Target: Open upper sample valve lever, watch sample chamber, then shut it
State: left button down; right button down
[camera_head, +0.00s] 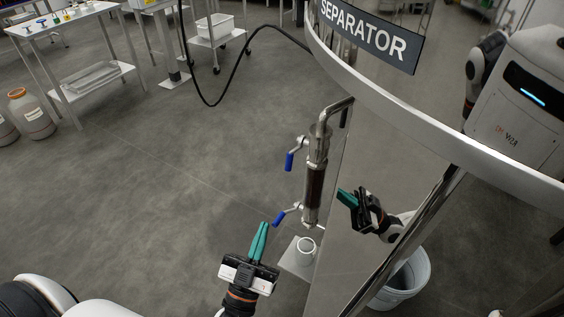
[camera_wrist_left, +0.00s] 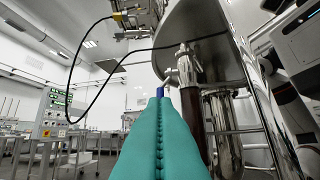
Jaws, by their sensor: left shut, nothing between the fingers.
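The sample chamber (camera_head: 314,187) is an upright tube with dark brown glass on the separator's side. The upper sample valve lever (camera_head: 290,161) has a blue handle that hangs down, left of the chamber's top. The lower lever (camera_head: 279,218) has a blue handle slanting down-left. My left gripper (camera_head: 262,241) is shut and empty, its teal fingers below and left of both levers in the head view. In the left wrist view its fingers (camera_wrist_left: 160,110) point at a blue handle (camera_wrist_left: 160,91), with the dark chamber (camera_wrist_left: 194,115) to the right. Whether they touch cannot be told. My right gripper is not directly visible.
The separator tank (camera_head: 385,110) has a mirror-like wall showing a reflected gripper and robot. A small white cup (camera_head: 306,245) sits on a shelf (camera_head: 291,258) below the chamber. A white bucket (camera_head: 405,280) shows lower right.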

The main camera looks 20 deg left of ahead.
aim_at(288, 171)
pick_arm(q)
jog(key=f+p+x, duration=0.1)
jog(key=x, duration=0.3)
jog(key=w+p+x, duration=0.1)
jog(key=x, duration=0.3)
jog(key=f+p+x, duration=0.1)
jog(key=x, duration=0.3)
jog(key=shift+w+a+f, duration=0.1)
jog(key=shift+w, duration=0.55)
jog(key=w+t+b, duration=0.1)
jog(key=b, duration=0.3)
jog(key=w+f+n+t+y+b, duration=0.1)
jog(key=b, duration=0.3)
jog(key=shift+f+t, duration=0.2)
jog(key=shift+t, duration=0.1)
jog(key=shift+r, duration=0.1)
